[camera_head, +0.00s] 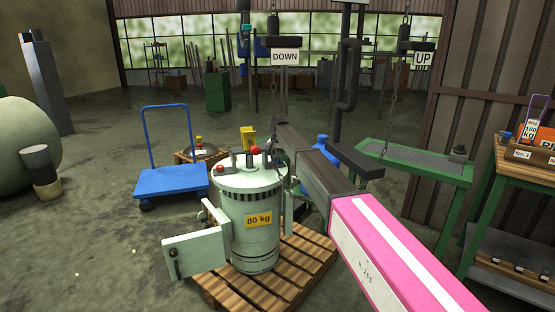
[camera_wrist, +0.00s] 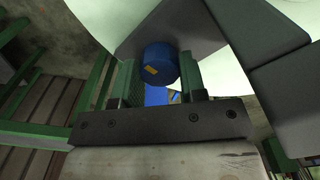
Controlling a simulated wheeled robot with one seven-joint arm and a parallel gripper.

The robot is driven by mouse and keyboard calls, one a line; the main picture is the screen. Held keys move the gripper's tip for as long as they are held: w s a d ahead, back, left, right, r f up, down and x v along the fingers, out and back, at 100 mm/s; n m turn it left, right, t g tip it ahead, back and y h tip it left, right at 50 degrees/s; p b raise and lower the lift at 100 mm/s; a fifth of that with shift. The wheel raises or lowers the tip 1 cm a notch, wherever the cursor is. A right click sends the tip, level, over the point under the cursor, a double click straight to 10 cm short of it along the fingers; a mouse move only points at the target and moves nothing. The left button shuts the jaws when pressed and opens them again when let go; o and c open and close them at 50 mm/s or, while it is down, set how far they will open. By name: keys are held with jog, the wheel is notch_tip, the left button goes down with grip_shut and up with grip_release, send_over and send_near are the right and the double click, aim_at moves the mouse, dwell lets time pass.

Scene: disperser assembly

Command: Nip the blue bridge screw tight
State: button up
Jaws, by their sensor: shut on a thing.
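The blue bridge screw (camera_wrist: 160,62) shows in the wrist view as a short blue cylinder with a small orange mark on its end. My gripper (camera_wrist: 161,84) has one green finger on each side of it and is shut on it. More blue (camera_wrist: 156,95) shows behind the cylinder, between the fingers. In the head view the pale green disperser vessel (camera_head: 250,205), labelled 80 kg, stands upright on a wooden pallet (camera_head: 305,255). My arm reaches in from the lower right to the vessel's right side. My fingers and the screw cannot be made out there.
A pale panel (camera_head: 195,253) sticks out at the vessel's lower left. A blue trolley (camera_head: 172,181) stands behind it. A green bench (camera_head: 425,168) and a shelf (camera_head: 530,155) stand at the right. Chains with DOWN (camera_head: 285,57) and UP (camera_head: 422,59) signs hang above.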

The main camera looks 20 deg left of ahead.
aim_at(278, 159)
dwell(0.4)
jog(key=o, duration=0.9)
notch_tip(278, 159, up, 11)
jog(key=shift+f, duration=0.1)
